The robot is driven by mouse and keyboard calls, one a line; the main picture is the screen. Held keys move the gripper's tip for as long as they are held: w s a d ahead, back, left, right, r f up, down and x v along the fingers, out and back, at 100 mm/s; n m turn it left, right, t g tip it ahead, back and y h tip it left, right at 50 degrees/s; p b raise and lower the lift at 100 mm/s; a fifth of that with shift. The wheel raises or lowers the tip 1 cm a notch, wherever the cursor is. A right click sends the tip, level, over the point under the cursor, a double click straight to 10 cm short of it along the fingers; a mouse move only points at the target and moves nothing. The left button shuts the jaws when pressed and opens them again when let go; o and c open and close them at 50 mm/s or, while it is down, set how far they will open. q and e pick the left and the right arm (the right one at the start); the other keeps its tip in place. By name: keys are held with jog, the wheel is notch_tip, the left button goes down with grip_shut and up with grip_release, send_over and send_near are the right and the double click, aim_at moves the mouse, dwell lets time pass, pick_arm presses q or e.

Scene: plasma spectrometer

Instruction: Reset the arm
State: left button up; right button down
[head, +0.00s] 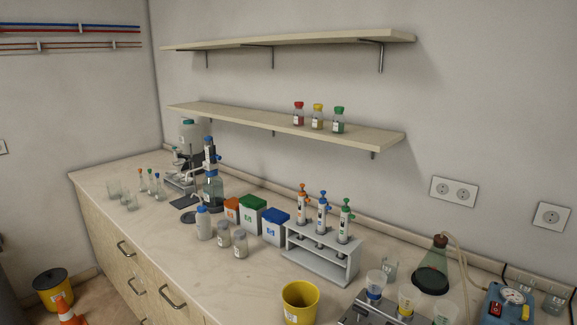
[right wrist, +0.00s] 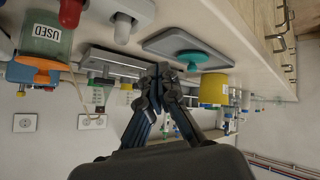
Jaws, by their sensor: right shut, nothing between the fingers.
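My right gripper (right wrist: 160,75) shows in the right wrist view, where the scene appears upside down. Its two dark fingers come together at the tips, shut with nothing between them. It is apart from the bench things seen behind it. Neither of my arms shows in the head view, and my left gripper is in no view.
The bench (head: 160,257) carries a pipette rack (head: 325,266), a yellow bucket (head: 300,303), a flask (head: 433,275) and several bottles and boxes.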

jog(key=s+f+m+g+y, duration=0.1)
jog(key=s+f+g, duration=0.25)
jog(key=s, duration=0.35)
jog(key=s+f+m+g, duration=0.1)
jog(key=s+f+g, duration=0.25)
jog(key=s, duration=0.45)
notch_tip(320, 180, down, 26)
jog(key=s, duration=0.1)
jog(key=s+d+f+g+b, duration=0.1)
jog(key=s+d+f+g, duration=0.1)
jog(key=s+f, duration=1.4)
jog(key=shift+s+d+f+n+b, duration=0.3)
jog(key=shift+s+f+n, duration=0.1)
jog(key=shift+s, duration=0.2)
